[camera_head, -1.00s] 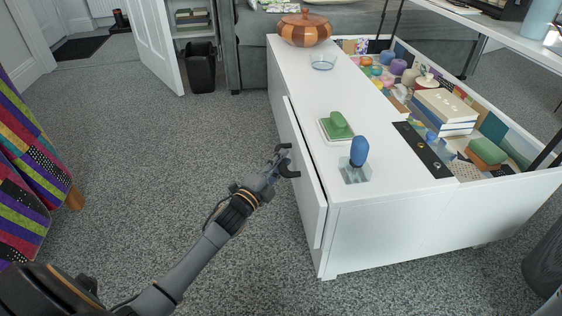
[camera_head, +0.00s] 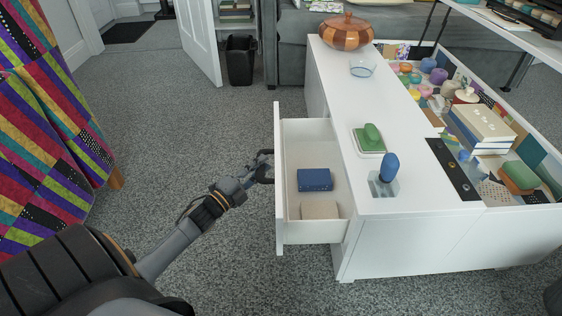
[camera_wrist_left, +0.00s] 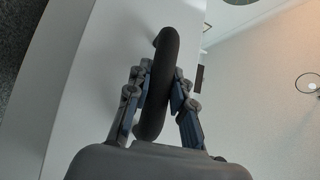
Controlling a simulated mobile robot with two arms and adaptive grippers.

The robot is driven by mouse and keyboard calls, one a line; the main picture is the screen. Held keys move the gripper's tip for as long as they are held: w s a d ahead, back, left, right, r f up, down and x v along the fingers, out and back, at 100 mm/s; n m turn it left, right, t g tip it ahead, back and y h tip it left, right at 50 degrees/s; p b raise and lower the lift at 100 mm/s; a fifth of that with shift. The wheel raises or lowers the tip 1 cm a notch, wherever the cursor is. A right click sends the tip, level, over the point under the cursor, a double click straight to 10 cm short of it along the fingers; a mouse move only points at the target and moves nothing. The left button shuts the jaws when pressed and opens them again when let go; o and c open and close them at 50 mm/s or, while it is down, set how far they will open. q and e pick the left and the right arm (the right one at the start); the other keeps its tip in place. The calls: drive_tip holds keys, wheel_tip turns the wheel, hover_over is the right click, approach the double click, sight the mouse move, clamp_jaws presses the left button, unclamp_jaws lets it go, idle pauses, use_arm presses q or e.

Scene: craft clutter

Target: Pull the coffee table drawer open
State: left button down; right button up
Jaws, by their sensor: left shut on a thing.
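The white coffee table (camera_head: 425,240) stands at the right in the head view. Its drawer (camera_head: 278,215) is pulled out toward the left, with its inside showing. A blue box (camera_head: 314,180) and a beige block (camera_head: 320,209) lie in the drawer. My left gripper (camera_head: 264,166) is at the outer side of the drawer front. In the left wrist view, its fingers (camera_wrist_left: 158,90) are shut around a dark curved handle (camera_wrist_left: 168,60) that stands out from the white front. In the head view the handle is largely hidden by the gripper. My right gripper is not in view.
On the tabletop are a green soap-like block on a dish (camera_head: 370,138), a blue object (camera_head: 389,167), a glass dish (camera_head: 362,68) and a wooden pot (camera_head: 346,32). A patchwork cloth (camera_head: 45,130) hangs at the left. The carpet between is clear.

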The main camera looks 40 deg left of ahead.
use_arm(q)
drive_tip(key=shift+s+a+f, duration=0.1)
drive_tip(key=shift+s+a, duration=1)
drive_tip(key=shift+a, duration=0.3)
drive_tip(key=c, duration=1.1)
unclamp_jaws()
drive_tip(key=shift+c, duration=0.2)
drive_tip(key=s+a+f, duration=0.1)
drive_tip(key=s, duration=1)
drive_tip(key=shift+s+a+f, duration=0.3)
drive_tip(key=shift+s, duration=0.1)
